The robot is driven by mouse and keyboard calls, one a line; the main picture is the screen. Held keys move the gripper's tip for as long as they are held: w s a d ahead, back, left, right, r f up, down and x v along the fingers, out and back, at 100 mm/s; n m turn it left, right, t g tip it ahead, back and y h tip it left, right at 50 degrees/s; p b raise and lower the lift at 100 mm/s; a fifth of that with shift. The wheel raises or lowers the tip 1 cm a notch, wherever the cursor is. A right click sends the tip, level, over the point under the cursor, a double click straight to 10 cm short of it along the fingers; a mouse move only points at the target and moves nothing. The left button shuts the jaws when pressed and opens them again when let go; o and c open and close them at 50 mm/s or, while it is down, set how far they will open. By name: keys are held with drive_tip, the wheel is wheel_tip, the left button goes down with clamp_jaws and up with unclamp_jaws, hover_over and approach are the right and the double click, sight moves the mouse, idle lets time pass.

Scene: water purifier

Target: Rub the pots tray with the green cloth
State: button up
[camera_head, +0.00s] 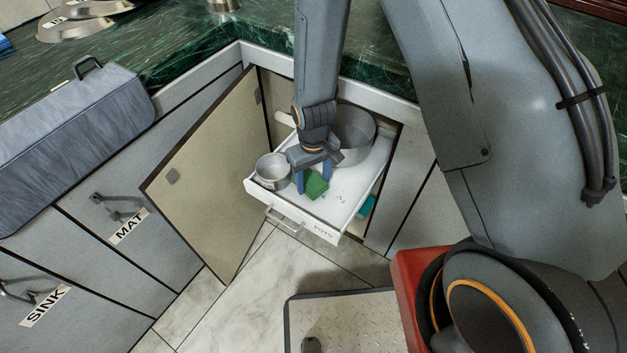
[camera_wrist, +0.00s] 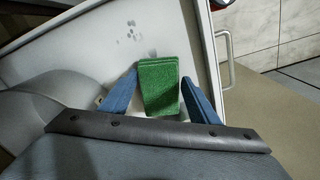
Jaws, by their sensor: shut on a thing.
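The pots tray (camera_head: 345,200) is a white pull-out drawer labelled POTS, extended from the open corner cabinet. My gripper (camera_head: 312,185) reaches down into it from above. It is shut on the green cloth (camera_head: 316,184), a thick folded pad. In the wrist view the green cloth (camera_wrist: 158,88) sits between my two blue fingers, over the white tray floor (camera_wrist: 120,62). Several dark smudges (camera_wrist: 130,32) mark the floor just beyond the cloth. I cannot tell whether the cloth touches the tray.
A small metal pot (camera_head: 272,171) stands at the tray's left, and a larger pot (camera_head: 354,134) stands at the back, partly hidden by my arm. The cabinet door (camera_head: 205,170) stands open at left. A teal item (camera_head: 367,207) shows below the tray's right side.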

sight(314, 183)
drive_tip(key=shift+r+p, duration=1.65)
drive_tip(key=shift+r, duration=0.75)
drive_tip(key=shift+r, duration=0.15)
drive_tip(key=shift+c, duration=0.2)
drive_tip(key=shift+r+p, duration=1.35)
drive_tip(key=shift+r, duration=0.05)
